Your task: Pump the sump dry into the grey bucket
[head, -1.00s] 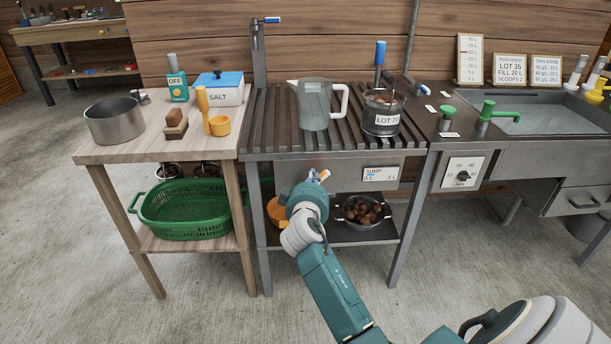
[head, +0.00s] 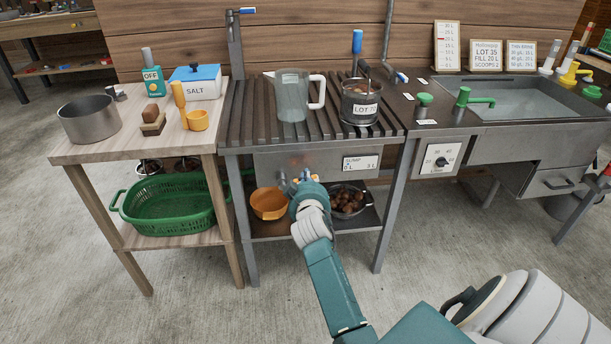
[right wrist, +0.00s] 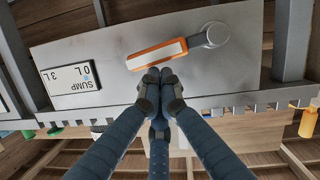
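The sump panel (head: 275,165) is the steel front under the slatted bench. Its gauge (head: 360,163) is labelled SUMP, with 0 L and 3 L marks and a small blue mark near the 0 L end. In the right wrist view, a lever with an orange-and-white grip (right wrist: 157,54) is mounted on the panel by a round pivot. My right gripper (head: 301,180) is at the panel; its fingertips (right wrist: 159,75) are together at the grip's lower edge. Contact is unclear. A dark grey bucket (head: 562,208) stands under the sink drawer, partly hidden. My left gripper is out of view.
On the bench stand a clear jug (head: 292,97) and a pot labelled LOT (head: 361,107). An orange bowl (head: 268,205) and a colander of chestnuts (head: 347,203) flank my right gripper on the shelf below. A green basket (head: 168,211) is at the left.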

